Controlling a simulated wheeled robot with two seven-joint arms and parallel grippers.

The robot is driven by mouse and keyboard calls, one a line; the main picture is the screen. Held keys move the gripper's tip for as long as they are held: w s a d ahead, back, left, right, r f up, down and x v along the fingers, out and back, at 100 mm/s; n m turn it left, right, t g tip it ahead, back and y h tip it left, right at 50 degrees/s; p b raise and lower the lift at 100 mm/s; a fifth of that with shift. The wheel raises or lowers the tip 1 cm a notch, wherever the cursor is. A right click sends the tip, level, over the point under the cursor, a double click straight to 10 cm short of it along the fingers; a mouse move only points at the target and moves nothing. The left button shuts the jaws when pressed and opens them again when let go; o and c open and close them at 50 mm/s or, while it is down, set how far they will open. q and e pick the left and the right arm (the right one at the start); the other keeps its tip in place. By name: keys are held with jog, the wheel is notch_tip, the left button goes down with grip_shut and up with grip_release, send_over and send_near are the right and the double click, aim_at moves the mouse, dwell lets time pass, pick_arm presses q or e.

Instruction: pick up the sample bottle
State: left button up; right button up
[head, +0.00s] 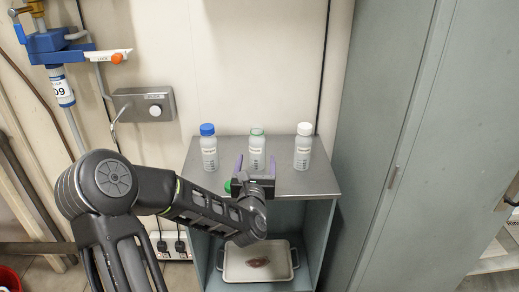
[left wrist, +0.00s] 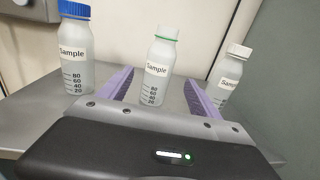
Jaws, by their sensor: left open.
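Three bottles labelled "Sample" stand upright in a row on the grey cabinet top (head: 322,184). In the left wrist view are the blue-capped bottle (left wrist: 75,52), the middle bottle (left wrist: 156,75) and the white-capped bottle (left wrist: 227,75). My left gripper (head: 257,162) is open and empty, its purple fingers pointing at the middle bottle, one on each side, with visible gaps. My right gripper is not in view.
A tray (head: 230,273) with a brownish lump (head: 258,262) stands in the cabinet below. A wall box (head: 144,104) is at left, a tall grey locker (head: 385,130) close at right.

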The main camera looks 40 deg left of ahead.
aim_at(256, 152)
pick_arm(q)
jog(key=shift+x, duration=1.3)
jog(key=shift+x, duration=2.65)
jog(key=shift+a, duration=0.1)
jog(key=shift+s, duration=0.1)
jog(key=c, duration=1.4)
jog(key=shift+c, duration=0.2)
